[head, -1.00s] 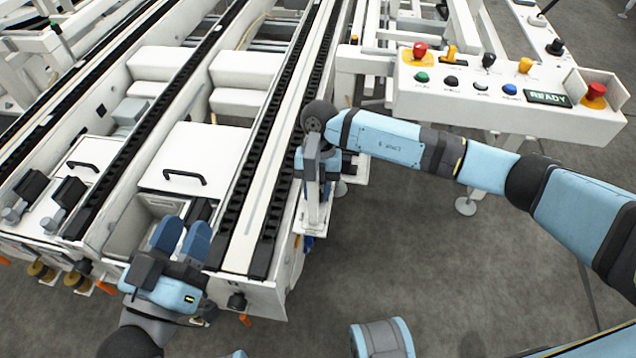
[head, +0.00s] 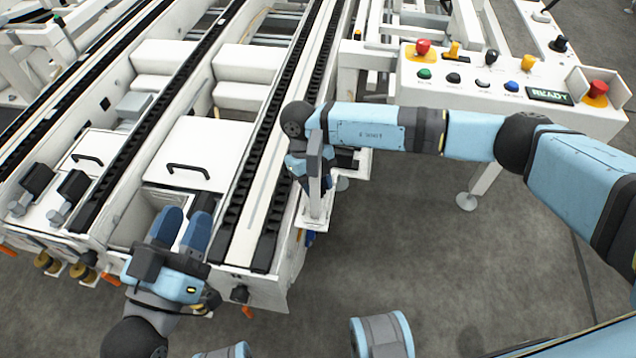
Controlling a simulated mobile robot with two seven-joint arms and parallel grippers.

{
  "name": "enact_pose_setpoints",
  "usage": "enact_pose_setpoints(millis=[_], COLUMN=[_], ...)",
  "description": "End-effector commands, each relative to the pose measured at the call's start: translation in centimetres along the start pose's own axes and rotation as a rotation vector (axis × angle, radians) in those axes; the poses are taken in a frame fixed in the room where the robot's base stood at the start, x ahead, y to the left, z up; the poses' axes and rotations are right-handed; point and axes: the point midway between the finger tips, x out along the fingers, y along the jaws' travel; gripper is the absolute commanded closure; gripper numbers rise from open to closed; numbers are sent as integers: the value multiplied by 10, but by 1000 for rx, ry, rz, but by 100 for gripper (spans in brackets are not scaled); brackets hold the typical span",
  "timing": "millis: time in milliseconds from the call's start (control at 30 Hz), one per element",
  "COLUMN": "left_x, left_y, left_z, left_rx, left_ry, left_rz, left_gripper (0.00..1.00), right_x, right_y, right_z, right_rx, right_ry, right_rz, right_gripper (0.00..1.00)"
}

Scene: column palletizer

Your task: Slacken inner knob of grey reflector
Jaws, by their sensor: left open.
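A grey upright piece (head: 314,155), perhaps the grey reflector, stands on a white bracket (head: 315,207) at the conveyor's right side. No knob on it can be made out; my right arm covers much of that spot. My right gripper (head: 302,172) is at the end of the bent-down wrist, mostly hidden behind the grey piece, so its jaws cannot be read. My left gripper (head: 182,229) is open and empty, its two blue fingers apart over the near end of the conveyor, left of the bracket and well away from it.
The conveyor's black chain rails (head: 269,225) run away from me. A white cover with a black handle (head: 188,170) lies between rails. Orange levers (head: 248,312) stick out at the near end. A control panel (head: 475,98) with coloured buttons stands at the right. Grey floor (head: 400,250) is open.

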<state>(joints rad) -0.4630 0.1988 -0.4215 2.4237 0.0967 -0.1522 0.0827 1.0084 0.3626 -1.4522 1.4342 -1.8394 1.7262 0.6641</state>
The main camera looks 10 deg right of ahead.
Motion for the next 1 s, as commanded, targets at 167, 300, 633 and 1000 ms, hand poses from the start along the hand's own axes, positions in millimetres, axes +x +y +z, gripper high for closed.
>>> enact_pose_setpoints(millis=[167,300,633,1000], left_x=[0,-1,-1,0], left_y=[0,0,0,0], left_z=[0,0,0,-1], left_rx=[-1,-1,-2,-2], left_ry=[-1,0,1,1], left_rz=[-1,-2,-2,-1], left_gripper=[57,57,57,57], right_x=[0,0,0,-2], right_y=[0,0,0,0], right_z=[0,0,0,0], right_rx=[-27,-32,-31,-31], right_ry=[0,0,0,0], right_rz=[-11,-13,-13,-13], right_gripper=[91,91,56,41])
